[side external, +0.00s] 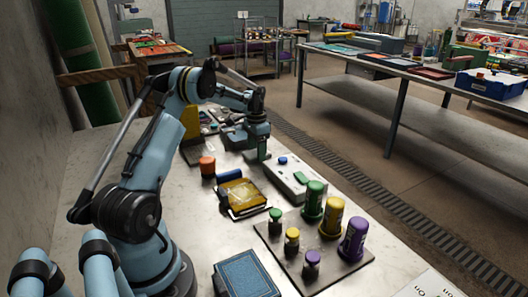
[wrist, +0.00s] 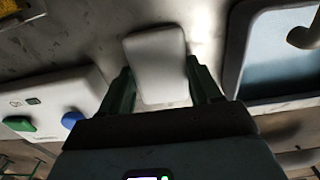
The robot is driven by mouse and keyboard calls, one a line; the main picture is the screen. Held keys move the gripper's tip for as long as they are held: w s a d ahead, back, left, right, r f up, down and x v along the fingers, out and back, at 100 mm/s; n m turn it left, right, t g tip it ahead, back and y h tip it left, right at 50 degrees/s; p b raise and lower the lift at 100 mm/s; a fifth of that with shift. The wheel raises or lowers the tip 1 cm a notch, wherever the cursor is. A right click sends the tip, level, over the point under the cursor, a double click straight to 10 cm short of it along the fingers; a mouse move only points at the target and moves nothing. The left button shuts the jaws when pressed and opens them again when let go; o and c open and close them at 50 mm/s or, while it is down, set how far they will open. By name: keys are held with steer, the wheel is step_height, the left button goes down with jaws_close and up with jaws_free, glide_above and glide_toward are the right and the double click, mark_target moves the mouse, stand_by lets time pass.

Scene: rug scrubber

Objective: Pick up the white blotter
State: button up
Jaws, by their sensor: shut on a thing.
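The white blotter (wrist: 157,55) is a pale block with rounded corners in the wrist view. It sits between the two dark green fingers of my gripper (wrist: 158,82), which are shut on its sides. In the side external view my gripper (side external: 263,150) points down over the far part of the worktable, just beyond a white box. The blotter cannot be made out there. I cannot tell whether it touches the table or is held above it.
The white box (side external: 298,183) with blue and green parts stands close to my gripper. A blue-lined tray (wrist: 275,60) lies right in the wrist view.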

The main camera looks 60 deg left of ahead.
steer(key=shift+r, duration=0.65)
step_height(320, 180, up, 3)
steer(key=d+r, duration=0.2)
steer(key=d, duration=0.1)
steer(key=w+d+r, duration=0.1)
steer(key=d+r, duration=0.1)
steer(key=d, duration=0.2)
steer(key=w+d+r, duration=0.1)
steer(key=d+r, duration=0.1)
steer(key=d, duration=0.2)
steer(key=shift+d+r, duration=0.25)
steer(key=shift+r, duration=0.05)
